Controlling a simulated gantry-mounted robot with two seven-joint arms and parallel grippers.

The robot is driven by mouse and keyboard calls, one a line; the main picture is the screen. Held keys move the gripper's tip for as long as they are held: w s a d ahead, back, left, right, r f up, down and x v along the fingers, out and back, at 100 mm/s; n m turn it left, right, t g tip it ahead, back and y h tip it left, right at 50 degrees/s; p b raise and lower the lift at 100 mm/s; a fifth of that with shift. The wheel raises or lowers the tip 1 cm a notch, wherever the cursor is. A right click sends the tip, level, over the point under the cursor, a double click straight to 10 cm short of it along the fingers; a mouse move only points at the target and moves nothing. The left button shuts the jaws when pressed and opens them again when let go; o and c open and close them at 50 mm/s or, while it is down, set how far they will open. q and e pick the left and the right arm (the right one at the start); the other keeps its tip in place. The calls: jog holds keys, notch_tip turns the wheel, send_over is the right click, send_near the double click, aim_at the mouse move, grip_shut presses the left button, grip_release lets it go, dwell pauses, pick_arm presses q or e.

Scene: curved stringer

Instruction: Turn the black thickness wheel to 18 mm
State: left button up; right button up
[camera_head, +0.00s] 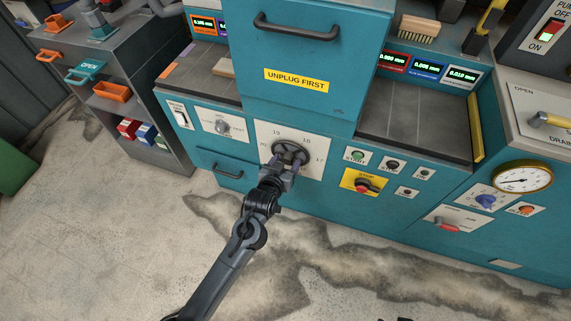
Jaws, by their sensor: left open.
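The black thickness wheel (292,148) sits on a pale dial plate (313,172) on the front of the teal machine. The numbers 20, 19, 18 and 17 show around it from left to right. Its pointer setting cannot be made out. My left gripper (284,163) is at the wheel's lower left side, with its open fingers at the rim. The gripper hides the lower part of the wheel. I cannot tell whether the fingers touch it. My right gripper cannot be made out.
A yellow UNPLUG FIRST label (296,80) is above the dial. A red stop knob (363,186) on a yellow plate and several buttons are to its right. A smaller grey knob (222,127) and a drawer handle (228,171) are to its left. Stained floor lies in front.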

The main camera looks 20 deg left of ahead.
pick_arm(q)
jog(key=c, duration=1)
jog(key=shift+c, duration=0.2)
